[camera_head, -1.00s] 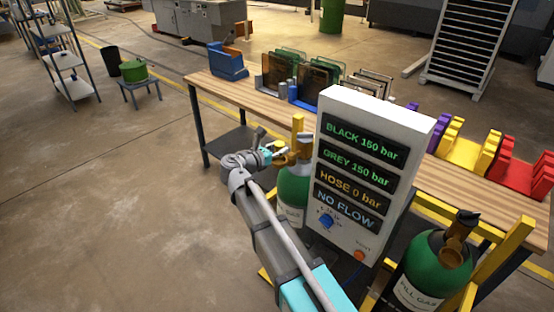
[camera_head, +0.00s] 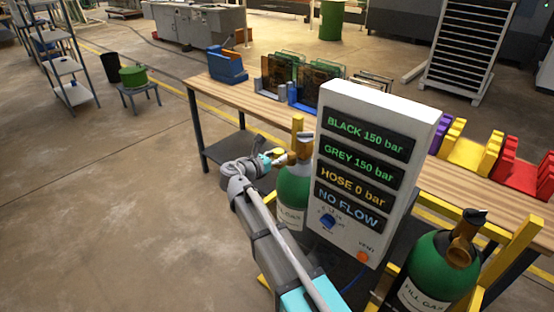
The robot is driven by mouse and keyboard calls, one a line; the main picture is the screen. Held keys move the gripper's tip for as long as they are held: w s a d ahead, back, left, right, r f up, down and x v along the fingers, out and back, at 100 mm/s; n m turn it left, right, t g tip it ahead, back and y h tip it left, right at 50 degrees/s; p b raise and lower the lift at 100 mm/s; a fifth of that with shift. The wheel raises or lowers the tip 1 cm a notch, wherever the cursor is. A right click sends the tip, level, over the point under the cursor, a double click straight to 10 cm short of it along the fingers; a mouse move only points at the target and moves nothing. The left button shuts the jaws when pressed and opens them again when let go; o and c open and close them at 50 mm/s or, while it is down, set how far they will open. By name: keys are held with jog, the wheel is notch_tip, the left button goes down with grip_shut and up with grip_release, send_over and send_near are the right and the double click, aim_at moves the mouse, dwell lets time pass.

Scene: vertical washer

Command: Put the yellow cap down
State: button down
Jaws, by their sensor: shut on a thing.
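My gripper (camera_head: 283,159) is at the end of my arm, left of the white display panel, close to the valve of a green gas bottle (camera_head: 294,188). It is shut on the small yellow cap (camera_head: 279,153), which shows only as a yellow spot at the fingers. The fingers are small here and partly hidden. I cannot tell whether the cap touches the bottle's brass valve (camera_head: 304,146).
The white panel (camera_head: 408,102) reads black 150 bar, grey 150 bar, hose 0 bar, no flow. A second green bottle (camera_head: 436,262) stands at the right by a yellow frame (camera_head: 520,243). A wooden bench (camera_head: 240,94) with racks runs behind.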

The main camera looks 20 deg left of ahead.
jog(key=shift+f, duration=0.15)
jog(key=shift+c, duration=1.4)
grip_release()
jog(key=shift+d+r, duration=0.1)
jog(key=shift+r, duration=0.15)
jog(key=p+v, duration=0.1)
jog(key=v, duration=1.1)
jog(key=shift+p, duration=0.4)
jog(key=shift+f, duration=0.1)
jog(key=shift+s, duration=0.15)
